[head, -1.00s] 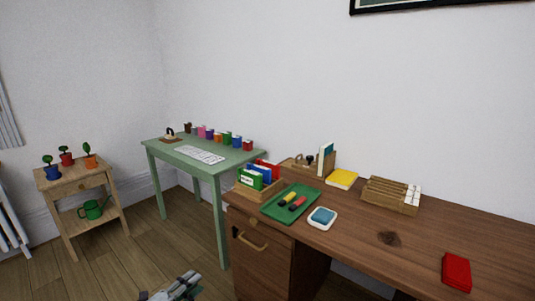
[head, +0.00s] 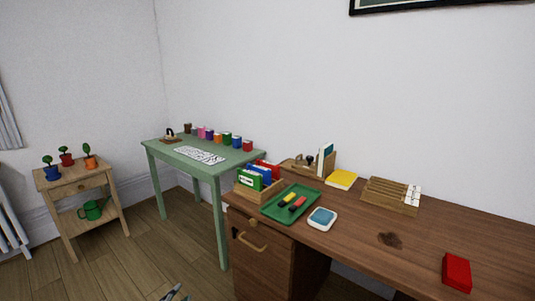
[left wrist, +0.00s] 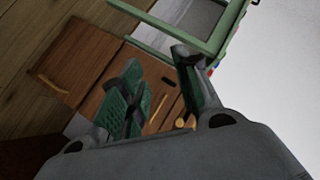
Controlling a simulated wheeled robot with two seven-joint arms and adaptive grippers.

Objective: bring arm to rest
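My left gripper (left wrist: 165,95) shows in the left wrist view with its two green-padded fingers apart and nothing between them. The brown desk's drawer front and cabinet lie beyond the fingers, and the green table frame (left wrist: 215,40) is farther off. In the head view only a small tip of my left gripper (head: 174,293) shows at the bottom edge, in front of the brown desk (head: 365,240) and low over the floor. My right gripper is not in either view.
The green table (head: 205,167) holds a row of coloured pots and a white sheet. The desk carries a green tray (head: 272,207), a wooden file box (head: 250,190), a blue pad and a red block (head: 457,271). A small wooden stand (head: 75,184) holds plants. Open floor lies between.

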